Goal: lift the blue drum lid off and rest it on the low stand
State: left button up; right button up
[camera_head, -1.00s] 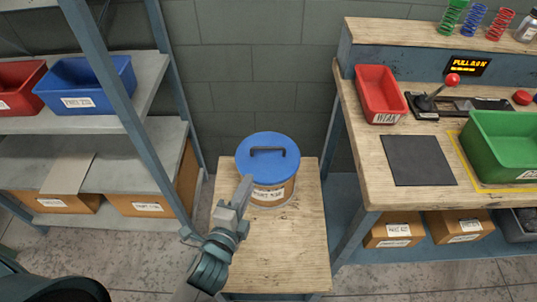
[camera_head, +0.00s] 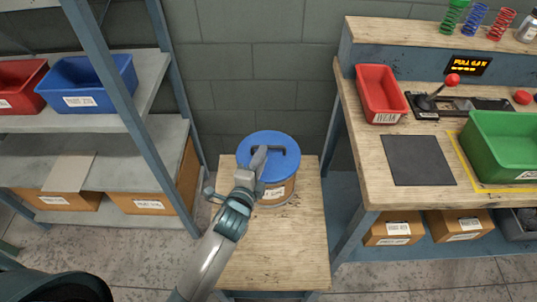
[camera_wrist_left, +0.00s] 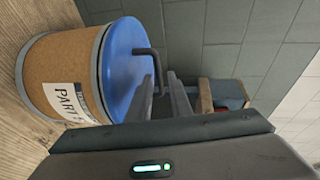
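The blue drum lid (camera_head: 282,147) sits on the tan drum (camera_head: 284,190), which stands upright at the back of the low wood-topped stand (camera_head: 275,255). The dark lid handle (camera_head: 283,152) is partly hidden by my left gripper (camera_head: 260,158), which is over the lid. The left wrist view shows the lid (camera_wrist_left: 124,65), the labelled drum (camera_wrist_left: 62,70) and the bent handle (camera_wrist_left: 156,65). There the two fingers of my left gripper (camera_wrist_left: 161,82) are apart, with the handle's end at or between their tips; contact cannot be told. My right gripper is not in view.
A shelf rack (camera_head: 118,75) with bins stands close on the left. A workbench (camera_head: 425,200) with a red bin (camera_head: 380,92), a green bin (camera_head: 500,145) and a red-knobbed lever (camera_head: 452,80) stands on the right. The stand's front half is bare.

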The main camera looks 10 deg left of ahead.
aim_at(268, 152)
pick_arm(q)
jog(key=shift+w, duration=0.25)
jog(key=shift+a+f+x, duration=0.1)
jog(key=shift+x, duration=1.2)
jog(key=shift+a+f+x, duration=0.1)
jog(key=shift+x, duration=1.2)
jog(key=shift+r, duration=0.1)
grip_shut()
